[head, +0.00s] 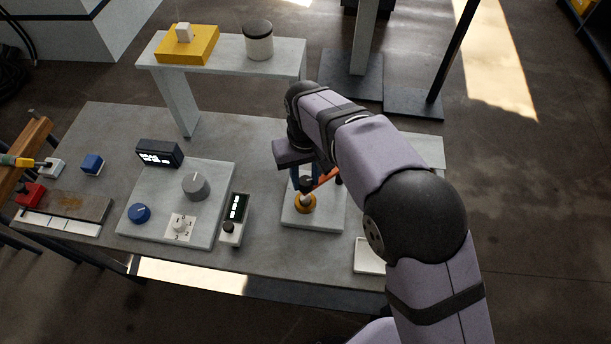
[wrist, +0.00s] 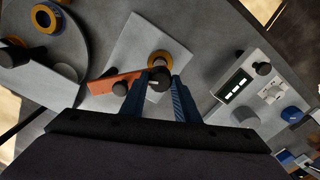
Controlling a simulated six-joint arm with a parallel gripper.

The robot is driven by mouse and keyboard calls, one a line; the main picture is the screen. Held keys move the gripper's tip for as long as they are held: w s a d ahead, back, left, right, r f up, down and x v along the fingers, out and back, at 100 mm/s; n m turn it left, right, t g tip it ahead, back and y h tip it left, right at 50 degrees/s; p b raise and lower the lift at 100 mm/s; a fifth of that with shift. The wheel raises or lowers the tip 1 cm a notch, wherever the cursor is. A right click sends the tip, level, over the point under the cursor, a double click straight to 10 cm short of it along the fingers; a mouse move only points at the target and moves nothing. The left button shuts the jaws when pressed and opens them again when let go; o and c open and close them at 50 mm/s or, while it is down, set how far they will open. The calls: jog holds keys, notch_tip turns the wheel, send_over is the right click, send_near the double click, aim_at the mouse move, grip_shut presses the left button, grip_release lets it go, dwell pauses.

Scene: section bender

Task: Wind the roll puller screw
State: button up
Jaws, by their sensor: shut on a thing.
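The roll puller screw, with a dark round head (wrist: 159,79), stands over an orange-yellow ring (wrist: 160,58) on a pale plate (wrist: 135,45). In the head view the ring (head: 305,203) and plate (head: 315,221) are at the middle of the bench, below my wrist. My gripper (wrist: 160,88) has its two blue fingers on either side of the dark head and is shut on it. The bar (head: 325,180) partly shows in the head view. My arm hides part of the puller.
A control panel (head: 150,222) with grey and blue knobs is to the left, with a small display box (head: 233,219) nearer the plate. A raised shelf (head: 225,54) holds a yellow block (head: 188,46) and a dark-lidded jar (head: 258,41). A white tray (head: 368,256) lies at the front right.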

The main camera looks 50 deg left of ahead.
aim_at(306, 180)
jog(key=shift+a+r+n, duration=0.1)
jog(key=shift+n, duration=1.1)
jog(key=o, duration=1)
jog(key=shift+o, duration=0.2)
jog(key=shift+r, duration=0.1)
jog(key=shift+r+b, duration=1.35)
jog(key=shift+r, duration=2.25)
jog(key=shift+w, duration=0.1)
